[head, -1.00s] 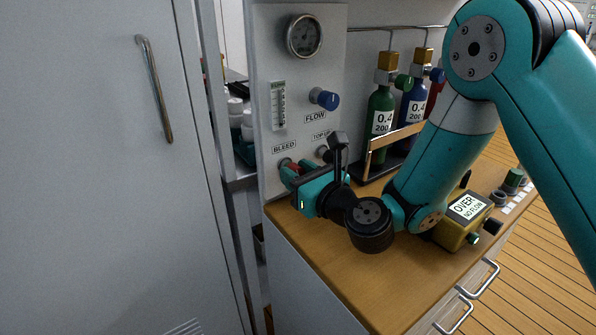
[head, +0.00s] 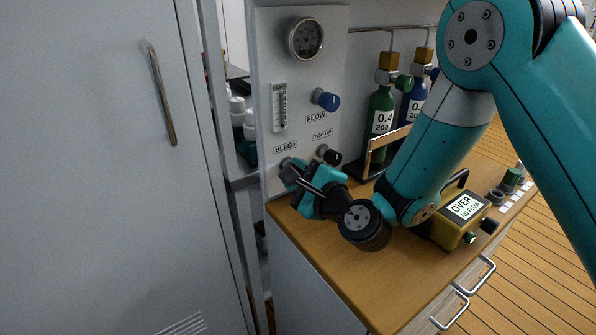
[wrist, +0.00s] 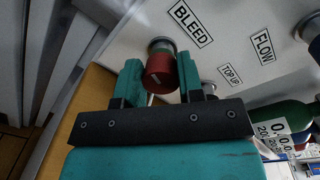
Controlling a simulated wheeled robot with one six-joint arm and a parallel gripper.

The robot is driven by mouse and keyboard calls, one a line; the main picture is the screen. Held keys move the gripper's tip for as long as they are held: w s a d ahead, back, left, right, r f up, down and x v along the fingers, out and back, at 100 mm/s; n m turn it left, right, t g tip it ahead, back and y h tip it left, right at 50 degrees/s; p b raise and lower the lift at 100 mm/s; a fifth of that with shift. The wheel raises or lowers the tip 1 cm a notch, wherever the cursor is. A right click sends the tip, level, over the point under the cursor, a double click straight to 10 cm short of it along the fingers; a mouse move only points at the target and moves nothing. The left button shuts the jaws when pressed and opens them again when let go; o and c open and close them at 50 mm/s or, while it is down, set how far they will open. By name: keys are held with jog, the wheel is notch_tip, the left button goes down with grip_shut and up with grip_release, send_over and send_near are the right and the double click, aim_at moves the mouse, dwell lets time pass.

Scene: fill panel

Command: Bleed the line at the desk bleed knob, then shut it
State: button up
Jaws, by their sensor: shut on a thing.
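The red bleed knob (wrist: 159,73) sits on the panel below the BLEED label (head: 285,147). It has a pale mark on its face, and its grey stem shows behind it in the wrist view. My gripper (wrist: 160,78) is shut on the knob, one teal finger on each side. In the head view my gripper (head: 292,176) hides most of the knob. The labels look tilted in the wrist view, so my wrist is rolled against the panel (head: 268,70).
Beside it are a dark top-up knob (head: 330,155), blue flow knob (head: 326,99), gauge (head: 306,38) and flow tube (head: 280,106). Gas bottles (head: 380,115) stand behind my arm. A yellow box (head: 460,222) reading OVER, NO FLOW sits on the wooden desk (head: 340,275).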

jog(key=n+p, duration=0.1)
jog(key=n, duration=0.5)
jog(key=shift+h, duration=0.3)
jog(key=n+p, duration=0.2)
jog(key=n, duration=0.4)
jog(key=shift+f+t, duration=0.15)
jog(key=shift+t, duration=0.25)
jog(key=o, duration=0.9)
